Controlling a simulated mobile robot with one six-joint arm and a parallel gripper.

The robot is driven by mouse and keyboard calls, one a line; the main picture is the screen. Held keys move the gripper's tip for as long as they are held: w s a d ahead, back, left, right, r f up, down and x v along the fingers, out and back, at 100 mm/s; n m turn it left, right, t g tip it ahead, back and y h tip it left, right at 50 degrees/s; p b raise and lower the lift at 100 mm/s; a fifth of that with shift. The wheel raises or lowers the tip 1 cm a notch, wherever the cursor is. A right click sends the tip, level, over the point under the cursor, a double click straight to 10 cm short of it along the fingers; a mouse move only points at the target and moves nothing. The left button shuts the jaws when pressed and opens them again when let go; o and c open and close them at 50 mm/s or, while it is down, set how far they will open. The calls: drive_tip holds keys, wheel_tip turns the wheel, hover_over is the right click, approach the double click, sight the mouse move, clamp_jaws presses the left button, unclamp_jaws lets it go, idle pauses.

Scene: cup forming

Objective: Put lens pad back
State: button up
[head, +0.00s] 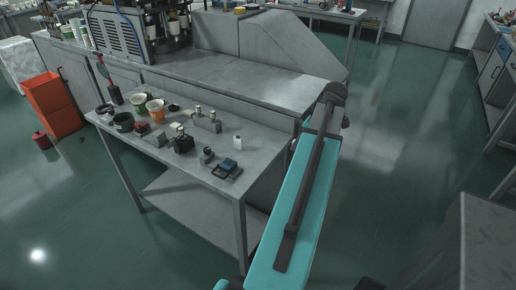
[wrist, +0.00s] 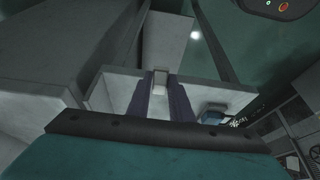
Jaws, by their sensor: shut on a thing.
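In the wrist view my gripper (wrist: 160,84) has its two dark fingers closed on a small pale block (wrist: 160,77), gripped near the fingertips. This block may be the lens pad, but its face is too small and dim to be sure. In the head view my gripper and the block do not show. The grey worktable (head: 265,150) carries several small parts. A blue-topped block (head: 228,165) lies near its front right corner, with a dark open frame (head: 219,172) beside it. A blue thing (wrist: 214,115) also shows in the wrist view, right of my fingers.
A small white bottle-like piece (head: 237,142) stands near the table's right side. A large grey machine (head: 240,65) backs the table. The green floor at right is open.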

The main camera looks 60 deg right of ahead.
drive_tip(key=shift+w, duration=0.1)
drive_tip(key=w+p, duration=0.1)
drive_tip(key=w, duration=0.4)
drive_tip(key=w+a+f+p, duration=0.1)
drive_tip(key=w+p, duration=0.1)
drive_tip(key=w, duration=0.3)
drive_tip(key=w+p, duration=0.1)
drive_tip(key=w, duration=0.4)
drive_tip(key=shift+w+a+f, duration=0.2)
drive_tip(key=shift+w+a, duration=0.05)
drive_tip(key=shift+w, duration=0.15)
drive_tip(key=shift+f, duration=0.15)
drive_tip(key=shift+f+p, duration=0.9)
drive_tip(key=shift+f, duration=0.75)
drive_tip(key=shift+f, duration=0.15)
drive_tip(key=o, duration=1)
drive_tip(key=shift+c, duration=0.2)
drive_tip(key=shift+r, duration=0.25)
